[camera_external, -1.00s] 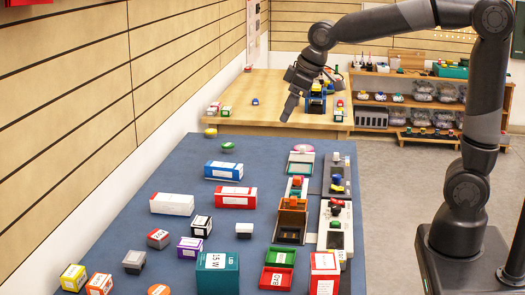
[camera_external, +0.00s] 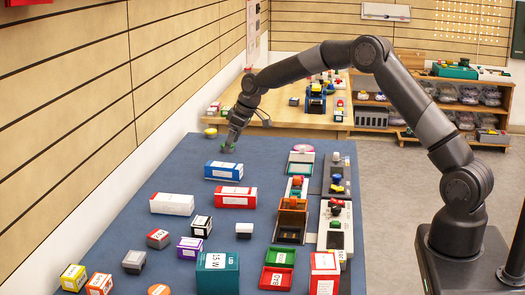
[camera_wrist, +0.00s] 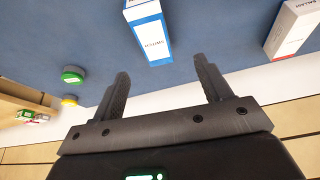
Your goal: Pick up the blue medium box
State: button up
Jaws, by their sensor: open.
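The blue box (camera_external: 217,174) with a white label on its side lies on the dark blue tabletop, left of the table's middle. In the wrist view the blue box (camera_wrist: 150,33) shows at the top, just beyond and between my fingertips. My gripper (camera_external: 230,146) is behind the blue box in the external view, pointing down and apart from it. In the wrist view my gripper (camera_wrist: 161,70) has its two dark fingers spread with nothing between them.
A green round piece (camera_wrist: 73,74) and a yellow one (camera_wrist: 69,100) are left of my fingers. A red box (camera_external: 236,203) and a white box (camera_external: 172,204) lie in front of the blue box. The slatted wall (camera_external: 60,110) runs along the left.

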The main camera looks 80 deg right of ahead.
aim_at(225, 165)
jog(key=x, duration=0.4)
jog(key=d+x, duration=0.1)
jog(key=x, duration=0.2)
jog(key=shift+s+d, duration=0.1)
jog(key=shift+s+x, duration=0.15)
jog(key=shift+x, duration=1.15)
jog(key=shift+s+x, duration=0.15)
jog(key=shift+x, duration=1.15)
jog(key=shift+f, duration=0.1)
jog(key=shift+c, duration=0.5)
jog(key=c, duration=1)
